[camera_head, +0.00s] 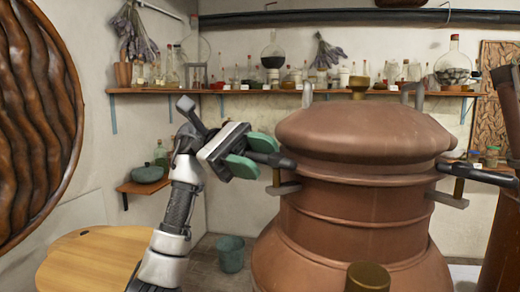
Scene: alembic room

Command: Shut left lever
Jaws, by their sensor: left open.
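The copper still (365,190) stands right of the middle with its domed lid (365,130) on. The left lever (284,163) is a dark handle on the still's left side, sticking out to the left just under the lid's rim. A grey bracket (285,188) and a small brass piece sit just below it. My left gripper (251,154) is open, with green finger pads at the lever's outer end. The lever's tip seems to lie between the pads; contact is unclear. The right lever (480,172) sticks out to the right. My right gripper is out of view.
A wooden table (90,262) is at the lower left, and a green bucket (231,254) stands on the floor beside the still. A long shelf (240,92) of bottles runs behind. Another copper vessel (504,235) is close on the right.

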